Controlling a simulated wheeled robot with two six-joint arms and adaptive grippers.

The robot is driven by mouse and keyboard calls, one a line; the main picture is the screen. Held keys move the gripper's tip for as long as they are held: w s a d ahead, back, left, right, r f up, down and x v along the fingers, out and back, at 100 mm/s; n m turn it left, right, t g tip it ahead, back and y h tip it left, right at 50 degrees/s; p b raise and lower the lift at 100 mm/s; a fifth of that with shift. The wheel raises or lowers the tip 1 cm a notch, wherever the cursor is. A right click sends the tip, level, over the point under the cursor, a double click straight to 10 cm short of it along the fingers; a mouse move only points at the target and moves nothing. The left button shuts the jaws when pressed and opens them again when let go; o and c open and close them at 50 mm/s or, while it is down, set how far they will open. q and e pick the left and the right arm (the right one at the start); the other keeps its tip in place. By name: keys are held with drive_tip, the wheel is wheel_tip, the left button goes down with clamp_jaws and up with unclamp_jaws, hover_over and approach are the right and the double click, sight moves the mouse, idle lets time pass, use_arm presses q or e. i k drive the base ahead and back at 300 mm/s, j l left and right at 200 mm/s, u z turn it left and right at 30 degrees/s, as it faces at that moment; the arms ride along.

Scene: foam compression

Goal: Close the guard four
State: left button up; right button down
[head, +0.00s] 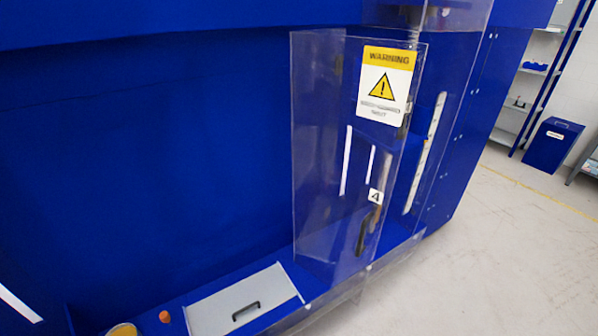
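Guard four (322,215) is a clear, see-through panel in the middle right of the head view, in front of the blue machine. It carries a yellow and white warning sign (386,88), a small white label with a 4 (375,196) and a dark upright handle (362,236). The panel seems to stand at an angle to the machine front, with blue walls showing through it; how far it is swung I cannot tell exactly. Neither of my grippers is in view.
A grey lid (225,308) with a black handle (245,310) lies on the blue ledge at lower left, beside an orange knob (164,316). Another clear panel edge (462,45) is at upper right. Open pale floor (490,250) lies right; a blue bin (552,145) stands beyond.

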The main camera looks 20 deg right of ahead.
sight(387, 73)
drive_tip(key=k+j+u, duration=0.1)
drive_tip(key=j, duration=0.3)
drive_tip(key=k+j, duration=0.15)
drive_tip(key=j, duration=0.25)
drive_tip(key=k+j+u, duration=0.15)
drive_tip(key=j, duration=0.25)
drive_tip(key=i, duration=0.05)
